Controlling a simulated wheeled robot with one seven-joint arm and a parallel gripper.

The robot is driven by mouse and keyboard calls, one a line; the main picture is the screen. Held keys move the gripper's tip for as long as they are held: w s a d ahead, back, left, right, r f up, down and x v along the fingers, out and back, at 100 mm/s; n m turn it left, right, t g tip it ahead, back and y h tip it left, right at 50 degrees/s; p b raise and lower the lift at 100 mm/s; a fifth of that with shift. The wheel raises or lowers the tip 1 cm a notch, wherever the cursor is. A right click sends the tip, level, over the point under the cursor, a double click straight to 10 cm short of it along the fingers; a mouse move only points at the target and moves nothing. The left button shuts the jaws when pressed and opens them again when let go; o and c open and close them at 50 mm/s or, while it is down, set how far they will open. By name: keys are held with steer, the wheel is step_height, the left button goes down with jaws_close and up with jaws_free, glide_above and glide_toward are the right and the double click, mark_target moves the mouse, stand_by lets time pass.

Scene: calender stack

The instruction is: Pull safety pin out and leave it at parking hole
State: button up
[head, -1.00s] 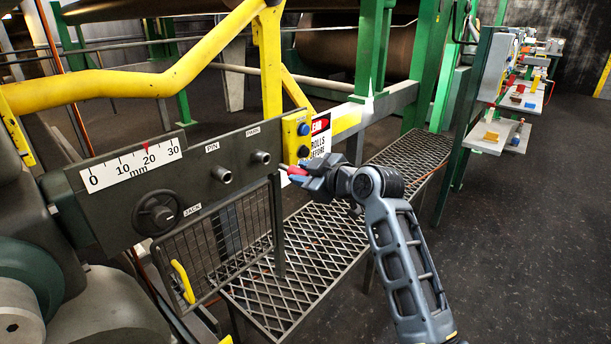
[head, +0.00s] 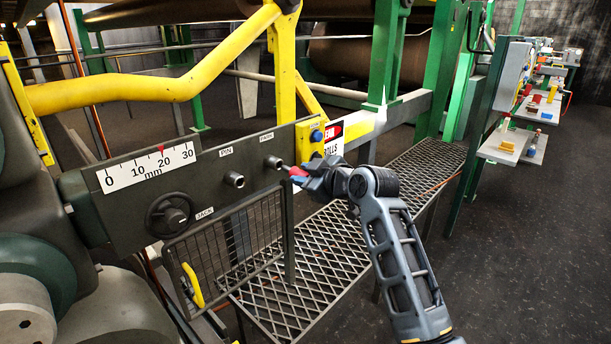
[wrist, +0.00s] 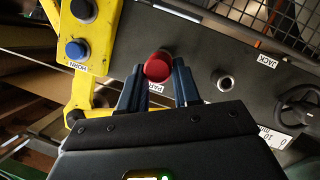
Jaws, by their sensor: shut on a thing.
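My gripper (head: 309,176) is shut on the safety pin, held by its red knob (head: 298,171). The pin's thin shaft points left at the parking bushing (head: 272,162) on the dark panel. The tip is at or very close to its mouth; I cannot tell whether it has entered. The PIN bushing (head: 234,179) to the left is empty. In the wrist view, the red knob (wrist: 158,67) sits between the fingertips and hides the parking bushing behind it. The PIN bushing (wrist: 223,82) shows clear on the right there.
A yellow plate with a blue button (head: 316,136) is just right of the parking bushing. A handwheel (head: 171,215) and mesh guard (head: 235,245) sit lower left. A grated walkway (head: 320,240) lies below my arm. Open floor is at right.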

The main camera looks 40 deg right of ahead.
mark_target(293, 168)
jaws_close()
stand_by(0.4)
steer(key=shift+w+a+b, duration=0.1)
steer(key=shift+w+b, duration=0.5)
steer(key=shift+w, duration=1.8)
steer(key=o, duration=1.2)
jaws_free()
steer(key=shift+s, duration=0.1)
steer(key=shift+s+p, duration=0.6)
steer(key=shift+s, duration=2.85)
